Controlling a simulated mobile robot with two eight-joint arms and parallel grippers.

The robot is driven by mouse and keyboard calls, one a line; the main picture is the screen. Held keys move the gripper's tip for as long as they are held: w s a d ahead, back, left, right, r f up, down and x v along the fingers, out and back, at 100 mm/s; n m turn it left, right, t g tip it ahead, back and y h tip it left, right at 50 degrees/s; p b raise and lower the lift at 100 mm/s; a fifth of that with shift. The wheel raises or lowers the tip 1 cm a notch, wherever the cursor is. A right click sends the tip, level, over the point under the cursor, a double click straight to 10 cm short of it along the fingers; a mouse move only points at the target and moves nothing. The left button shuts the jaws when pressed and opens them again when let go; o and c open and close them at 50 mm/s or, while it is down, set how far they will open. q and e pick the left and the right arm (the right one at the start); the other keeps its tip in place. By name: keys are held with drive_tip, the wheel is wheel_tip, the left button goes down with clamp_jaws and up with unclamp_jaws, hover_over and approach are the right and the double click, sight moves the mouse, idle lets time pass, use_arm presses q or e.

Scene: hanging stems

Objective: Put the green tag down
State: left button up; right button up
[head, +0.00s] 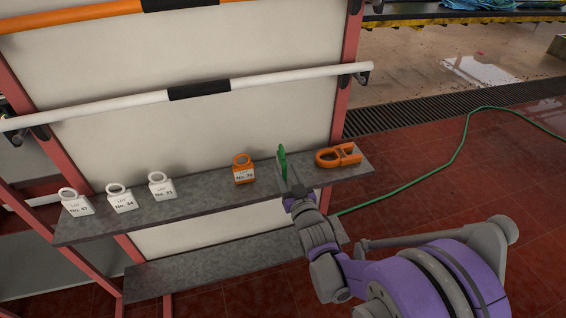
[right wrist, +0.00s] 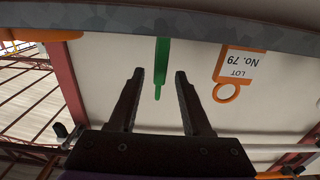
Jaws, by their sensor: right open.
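The green tag (head: 282,161) stands upright and edge-on at the shelf, between an orange tag and an orange clamp-like piece. In the right wrist view, which is upside down, the green tag (right wrist: 162,62) lies between the two fingers' lines, its narrow end reaching into the gap. My right gripper (head: 292,190) is open at the tag, with a visible gap on both sides of it in the wrist view (right wrist: 157,78). The tag's lower end seems to meet the shelf, but the shelf edge hides the contact. My left gripper is not in view.
The grey shelf (head: 219,194) also holds an orange tag (head: 243,171), an orange clamp-like piece (head: 338,156) and white tags (head: 121,199) at the left. A white rail (head: 130,103) crosses above. A lower shelf (head: 220,267) lies beneath. A green hose (head: 445,168) runs across the floor.

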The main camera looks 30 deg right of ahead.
drive_tip(key=s+a+f+n+g+y, duration=0.1)
drive_tip(key=s+a+f+g, duration=0.2)
drive_tip(key=s, duration=0.5)
drive_tip(key=s+a+f+n+g+y, duration=0.1)
drive_tip(key=s+a+f+g+y, duration=0.1)
drive_tip(key=s+a+g, duration=0.3)
drive_tip(key=s+a+f+g+y, duration=0.1)
drive_tip(key=s+a+f+g, duration=0.3)
drive_tip(key=s, duration=0.9)
drive_tip(key=shift+s+a+n+g, duration=0.25)
drive_tip(key=shift+a+n+g, duration=0.15)
drive_tip(key=shift+a, duration=0.6)
drive_tip(key=shift+d, duration=0.1)
